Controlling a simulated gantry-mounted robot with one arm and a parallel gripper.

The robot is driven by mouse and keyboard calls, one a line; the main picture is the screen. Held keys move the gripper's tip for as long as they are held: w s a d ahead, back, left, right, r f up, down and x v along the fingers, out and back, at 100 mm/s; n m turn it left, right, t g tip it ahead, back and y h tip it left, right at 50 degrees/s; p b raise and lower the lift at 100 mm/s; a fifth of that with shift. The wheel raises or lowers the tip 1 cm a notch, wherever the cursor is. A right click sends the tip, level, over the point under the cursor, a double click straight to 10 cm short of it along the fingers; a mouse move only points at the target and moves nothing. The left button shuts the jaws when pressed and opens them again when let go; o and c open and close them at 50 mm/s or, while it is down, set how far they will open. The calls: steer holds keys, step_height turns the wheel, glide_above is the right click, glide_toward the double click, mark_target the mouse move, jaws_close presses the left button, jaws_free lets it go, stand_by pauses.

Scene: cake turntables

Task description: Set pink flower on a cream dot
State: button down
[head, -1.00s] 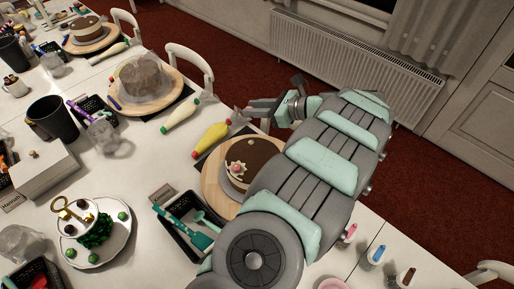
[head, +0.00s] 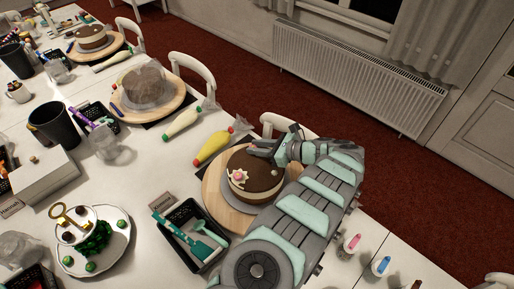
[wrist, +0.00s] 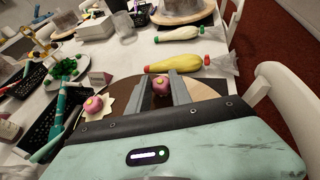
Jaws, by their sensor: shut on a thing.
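A brown cake (head: 262,168) with a cream-coloured side sits on a round wooden board (head: 214,191). On its left part, a pink flower (head: 239,174) sits on a pale, jagged-edged cream base; this flower also shows in the wrist view (wrist: 93,106). My gripper (head: 259,148) is over the far edge of the cake. In the wrist view its fingers (wrist: 162,92) are shut on a second pink flower (wrist: 161,84) with a yellow centre. I cannot tell whether the held flower touches the cake. A small pale dot (head: 275,172) shows on the cake top.
A black basket (head: 192,236) with teal tools stands left of the board. Yellow (head: 213,147) and white (head: 183,121) piping bags lie behind it. A white chair (head: 283,124) stands at the table edge. Small coloured tubes (head: 381,265) stand at right.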

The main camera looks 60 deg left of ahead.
steer(key=shift+f, duration=0.2)
steer(key=shift+f, duration=0.1)
steer(key=c, duration=1.2)
jaws_free()
steer(key=shift+o, duration=0.2)
steer(key=shift+w+d+r, duration=0.1)
steer(key=shift+w+r, duration=0.05)
steer(key=shift+r, duration=0.2)
steer(key=v, duration=1.1)
steer(key=shift+w+d, duration=0.2)
steer(key=shift+d, duration=0.05)
steer(key=shift+r, duration=0.1)
